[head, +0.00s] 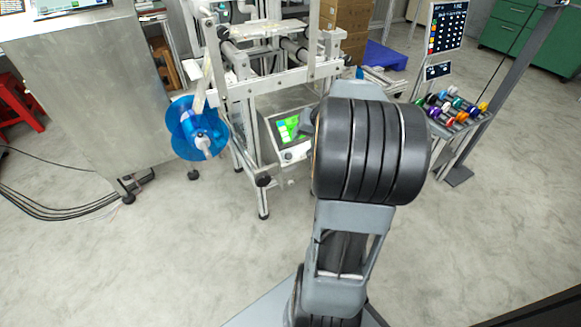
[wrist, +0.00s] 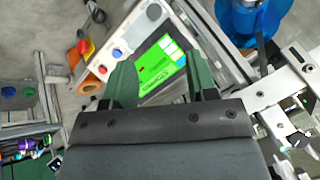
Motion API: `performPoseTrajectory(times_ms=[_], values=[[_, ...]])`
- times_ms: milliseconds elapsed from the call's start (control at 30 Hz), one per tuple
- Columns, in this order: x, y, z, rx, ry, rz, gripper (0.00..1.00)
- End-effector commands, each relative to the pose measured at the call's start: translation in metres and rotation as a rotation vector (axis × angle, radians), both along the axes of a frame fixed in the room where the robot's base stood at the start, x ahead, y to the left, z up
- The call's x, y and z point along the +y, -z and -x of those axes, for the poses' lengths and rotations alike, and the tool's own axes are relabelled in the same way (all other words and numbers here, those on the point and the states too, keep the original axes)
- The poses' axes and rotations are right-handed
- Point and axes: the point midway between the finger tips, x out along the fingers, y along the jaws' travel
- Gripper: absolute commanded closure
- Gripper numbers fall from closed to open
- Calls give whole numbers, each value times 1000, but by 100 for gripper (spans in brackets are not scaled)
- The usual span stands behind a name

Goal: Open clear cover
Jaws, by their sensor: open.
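A machine with a pale metal frame (head: 235,98) stands ahead. A pale flat panel (head: 268,28) lies across its top; I cannot tell whether this is the clear cover. A control box with a lit green screen (head: 289,129) sits low in the frame. The green screen (wrist: 158,66) also shows in the wrist view, beyond my gripper's fingers. My gripper (wrist: 160,62) has two green fingers set wide apart, with nothing seen between them. In the head view my gripper is hidden behind my own arm.
A blue reel (head: 186,130) hangs at the machine's left side. A metal cabinet (head: 90,85) stands at the left. A rack of coloured spools (head: 455,108) stands at the right. Black cables (head: 50,207) lie on the floor. The floor in front of the machine is clear.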

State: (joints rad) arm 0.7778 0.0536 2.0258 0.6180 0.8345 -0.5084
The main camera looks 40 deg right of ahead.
Motion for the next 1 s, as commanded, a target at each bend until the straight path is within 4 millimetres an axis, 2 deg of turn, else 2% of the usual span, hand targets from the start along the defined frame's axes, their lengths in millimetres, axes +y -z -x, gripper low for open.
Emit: performPoseTrajectory(times_ms=[33, 167, 700, 1000], values=[[-5, 10, 0, -3, 10, -2, 47], [-9, 21, -5, -9, 19, -6, 47], [1, 104, -55, -7, 17, -6, 47], [3, 124, -69, -9, 17, -5, 47]])
